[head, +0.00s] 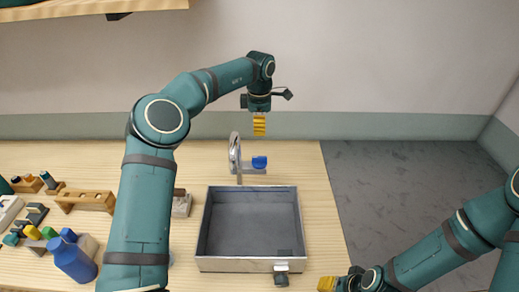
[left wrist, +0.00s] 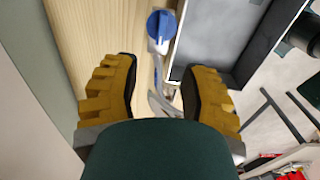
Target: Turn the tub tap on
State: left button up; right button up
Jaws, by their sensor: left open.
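The tub (head: 237,264) is a grey open box with a metal rim on the wooden worktop, and it looks empty inside. Behind it stands the tap, a silver curved pipe (head: 235,157) with a blue handle (head: 259,162). My left gripper (head: 259,124) points down above and behind the blue handle, apart from it. In the left wrist view its two yellow fingers (left wrist: 158,88) are spread with nothing between them gripped. The blue handle (left wrist: 161,25) shows ahead of them, at the top. My right gripper (head: 328,284) is at the bottom edge, its jaws unclear.
A dark fitting (head: 281,276) sticks out from the tub's front wall. A blue bottle (head: 72,260), wooden blocks (head: 86,200) and small coloured items crowd the left side. The wall is close behind. The worktop right of the tap is clear up to its edge.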

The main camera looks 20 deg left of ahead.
aim_at(260, 157)
pick_arm(q)
jog(key=f, duration=1.3)
jog(key=shift+s+f, duration=0.2)
jog(key=shift+f, duration=0.1)
grip_shut()
